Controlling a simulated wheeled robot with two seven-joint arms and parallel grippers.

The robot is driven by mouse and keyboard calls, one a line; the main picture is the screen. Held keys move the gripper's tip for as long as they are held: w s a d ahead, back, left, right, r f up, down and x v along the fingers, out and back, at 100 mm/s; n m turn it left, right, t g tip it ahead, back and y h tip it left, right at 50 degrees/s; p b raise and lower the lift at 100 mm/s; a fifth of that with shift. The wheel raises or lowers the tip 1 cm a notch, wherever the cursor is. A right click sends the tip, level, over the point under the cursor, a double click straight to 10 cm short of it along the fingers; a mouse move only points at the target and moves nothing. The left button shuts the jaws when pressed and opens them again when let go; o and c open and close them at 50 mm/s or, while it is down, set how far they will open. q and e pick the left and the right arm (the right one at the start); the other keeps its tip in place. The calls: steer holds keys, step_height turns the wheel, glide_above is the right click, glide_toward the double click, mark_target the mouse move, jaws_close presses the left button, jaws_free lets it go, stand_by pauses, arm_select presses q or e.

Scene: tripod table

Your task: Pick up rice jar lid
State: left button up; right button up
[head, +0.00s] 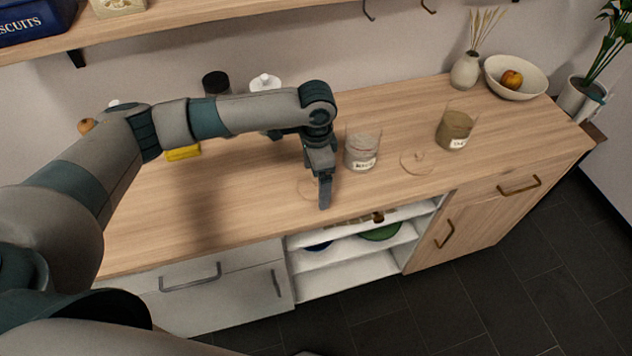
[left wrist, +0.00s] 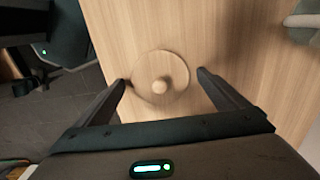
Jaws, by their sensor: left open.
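A round, flat wooden lid (left wrist: 146,62) with a small round knob lies on the counter in the left wrist view. In the head view the lid (head: 306,188) is partly hidden behind my left gripper. My left gripper (head: 324,203) points down over it. In the left wrist view the open fingers (left wrist: 162,79) are on either side of the lid, with nothing held between them. I cannot tell whether they touch its rim. A glass jar with pale contents (head: 362,152) stands open just right of the gripper; its label is too small to read.
A vase (head: 466,70) and a bowl (head: 515,84) are at the back right. Bottles and a yellow item (head: 183,153) are behind my arm.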

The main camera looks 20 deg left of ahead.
arm_select(q)
steer(key=shift+f, duration=0.15)
steer(key=shift+c, duration=0.3)
steer(key=c, duration=1.1)
steer(key=shift+o, duration=0.2)
step_height(320, 180, up, 10)
steer(key=shift+r+b, duration=0.1)
steer(key=shift+b, duration=1.1)
